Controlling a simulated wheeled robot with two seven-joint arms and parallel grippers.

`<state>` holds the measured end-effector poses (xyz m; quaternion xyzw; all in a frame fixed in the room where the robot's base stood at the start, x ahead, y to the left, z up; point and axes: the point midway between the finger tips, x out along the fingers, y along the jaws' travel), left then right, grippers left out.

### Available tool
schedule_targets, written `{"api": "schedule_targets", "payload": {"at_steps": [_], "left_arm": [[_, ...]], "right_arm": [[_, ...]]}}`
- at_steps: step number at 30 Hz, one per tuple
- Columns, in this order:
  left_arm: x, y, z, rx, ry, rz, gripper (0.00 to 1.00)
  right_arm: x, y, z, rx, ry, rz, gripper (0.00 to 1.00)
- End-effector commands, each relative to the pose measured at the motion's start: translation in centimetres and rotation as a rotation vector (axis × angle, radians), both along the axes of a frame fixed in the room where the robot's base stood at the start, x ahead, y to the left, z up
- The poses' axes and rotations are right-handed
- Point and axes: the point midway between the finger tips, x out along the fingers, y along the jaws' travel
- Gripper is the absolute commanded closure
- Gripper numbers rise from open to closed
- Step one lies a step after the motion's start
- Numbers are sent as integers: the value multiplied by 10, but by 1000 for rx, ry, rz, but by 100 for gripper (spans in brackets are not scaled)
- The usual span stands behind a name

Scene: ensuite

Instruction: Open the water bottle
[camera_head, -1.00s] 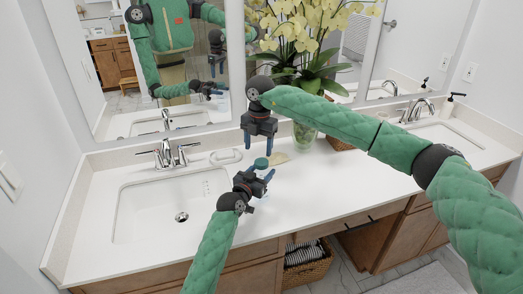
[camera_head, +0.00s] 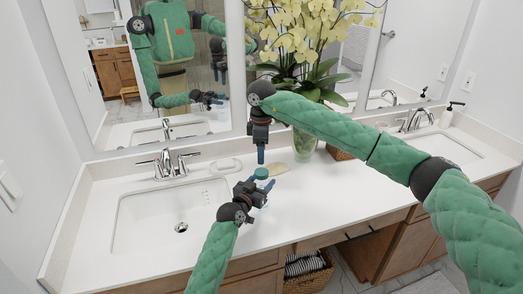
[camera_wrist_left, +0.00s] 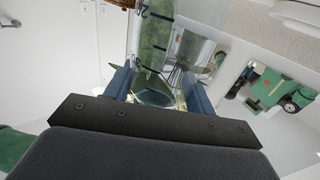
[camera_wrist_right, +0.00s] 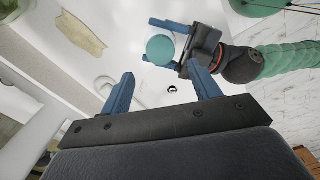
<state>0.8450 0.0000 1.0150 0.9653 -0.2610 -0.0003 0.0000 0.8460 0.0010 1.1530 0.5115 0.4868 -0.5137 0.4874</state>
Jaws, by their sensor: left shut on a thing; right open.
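The water bottle shows in the head view mainly as its round teal cap (camera_head: 261,173), on top at my left gripper. In the left wrist view a clear bottle body (camera_wrist_left: 154,45) with dark marks lies between the fingers. My left gripper (camera_head: 262,191) is shut on the bottle above the counter. My right gripper (camera_head: 261,157) is open and empty, pointing down just above the cap, apart from it. In the right wrist view the cap (camera_wrist_right: 160,50) is seen from above, beyond and between the open fingers (camera_wrist_right: 163,84). The bottle body is mostly hidden in the head view.
A white counter (camera_head: 330,190) has a sink (camera_head: 150,215) with a faucet (camera_head: 172,165) at left. A tan flat object (camera_head: 278,168) and a soap dish (camera_head: 226,165) lie behind the bottle. A glass vase (camera_head: 304,142) with yellow orchids stands close behind my right arm.

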Motion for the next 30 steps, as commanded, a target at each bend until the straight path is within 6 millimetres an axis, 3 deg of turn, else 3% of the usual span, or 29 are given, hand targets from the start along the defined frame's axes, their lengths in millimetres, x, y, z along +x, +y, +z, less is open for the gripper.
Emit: {"api": "schedule_targets", "payload": {"at_steps": [8, 21, 30], "left_arm": [[0, 0, 0, 0, 0, 0, 100], [0, 0, 0, 0, 0, 0, 100], [0, 0, 0, 0, 0, 0, 100]], "right_arm": [[0, 0, -10, -1, 2, -30, 38], [-1, 0, -66, 0, 2, -29, 38], [0, 0, -80, 0, 0, -28, 38]]}}
